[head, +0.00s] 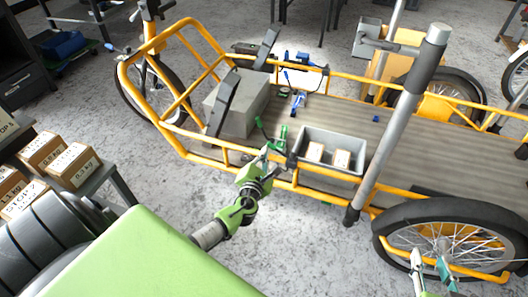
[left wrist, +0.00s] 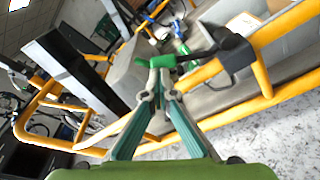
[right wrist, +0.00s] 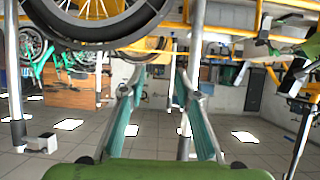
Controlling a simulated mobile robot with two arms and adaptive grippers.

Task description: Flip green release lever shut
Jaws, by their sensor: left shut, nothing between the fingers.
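The green release lever (head: 282,136) sits on the near side of the yellow cargo bike's bed, beside the grey bin. Its handle stands up at a slant. My left gripper (head: 266,155) is just in front of it, at the near side rail, with its fingers closed together and nothing held. In the left wrist view the closed fingertips (left wrist: 158,72) overlap a green part (left wrist: 160,61); I cannot tell whether they touch it. My right gripper (head: 432,262) is open and empty by the rear wheel, far from the lever; its spread fingers also show in the right wrist view (right wrist: 158,92).
A grey bin (head: 330,167) with small boxes stands right of the lever. A grey block (head: 238,105) with black straps lies left of it. A blue clamp (head: 298,101) is farther across the bed. The yellow rail (head: 315,192) runs along the near side.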

